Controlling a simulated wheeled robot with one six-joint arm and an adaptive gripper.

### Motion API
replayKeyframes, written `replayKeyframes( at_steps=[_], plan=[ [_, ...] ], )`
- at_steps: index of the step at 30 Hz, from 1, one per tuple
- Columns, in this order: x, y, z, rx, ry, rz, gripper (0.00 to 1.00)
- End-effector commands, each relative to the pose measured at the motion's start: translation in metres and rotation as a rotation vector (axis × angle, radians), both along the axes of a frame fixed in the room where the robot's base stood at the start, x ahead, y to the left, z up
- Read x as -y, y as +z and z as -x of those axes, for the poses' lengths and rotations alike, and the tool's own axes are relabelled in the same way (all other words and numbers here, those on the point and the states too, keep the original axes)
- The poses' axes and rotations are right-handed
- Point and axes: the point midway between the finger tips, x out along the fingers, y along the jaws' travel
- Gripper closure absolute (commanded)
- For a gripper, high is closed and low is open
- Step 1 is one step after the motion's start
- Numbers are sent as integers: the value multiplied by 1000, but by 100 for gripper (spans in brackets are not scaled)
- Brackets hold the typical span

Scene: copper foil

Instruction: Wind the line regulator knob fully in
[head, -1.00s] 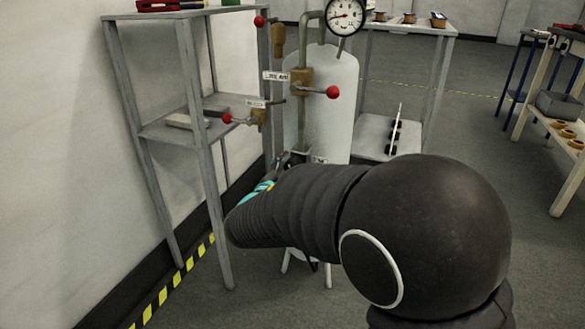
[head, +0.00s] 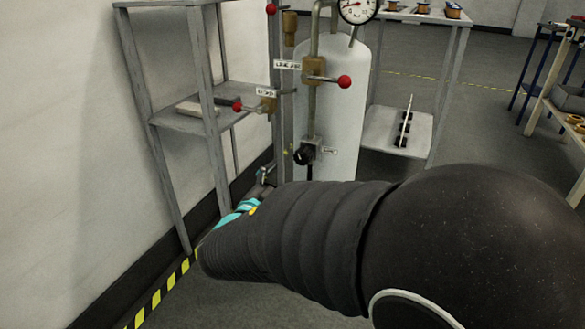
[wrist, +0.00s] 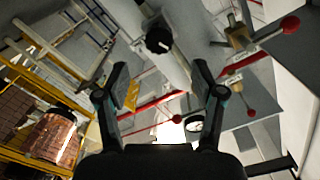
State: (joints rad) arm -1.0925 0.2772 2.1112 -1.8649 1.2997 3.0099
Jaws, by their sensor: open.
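The line regulator knob (head: 304,156) is a black round knob low on the pipe in front of the white tank, with a small label to its right. It also shows in the wrist view as a black knob (wrist: 158,40) beyond and between my fingertips. My gripper (wrist: 158,78) is open with nothing between its fingers, and the knob is apart from them. In the head view my gripper (head: 266,178) shows only in small part, below and left of the knob; my arm hides the rest. I cannot tell how far the knob is wound.
A red-tipped lever valve (head: 343,82) sits above the knob, and another (head: 238,106) sticks out left. A pressure gauge (head: 357,9) tops the pipe. A grey shelf (head: 185,118) stands close on the left by the wall. A copper roll (wrist: 55,138) shows in the wrist view.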

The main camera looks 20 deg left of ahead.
Motion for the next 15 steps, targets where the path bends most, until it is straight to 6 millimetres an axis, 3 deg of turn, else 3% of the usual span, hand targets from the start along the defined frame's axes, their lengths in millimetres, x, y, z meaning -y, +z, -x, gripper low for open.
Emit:
replayKeyframes(
  at_steps=[6, 15],
  plan=[
    [-1, 0, 17, 0, 0, 0, 32],
    [-1, 0, 19, 0, 0, 0, 32]
  ],
)
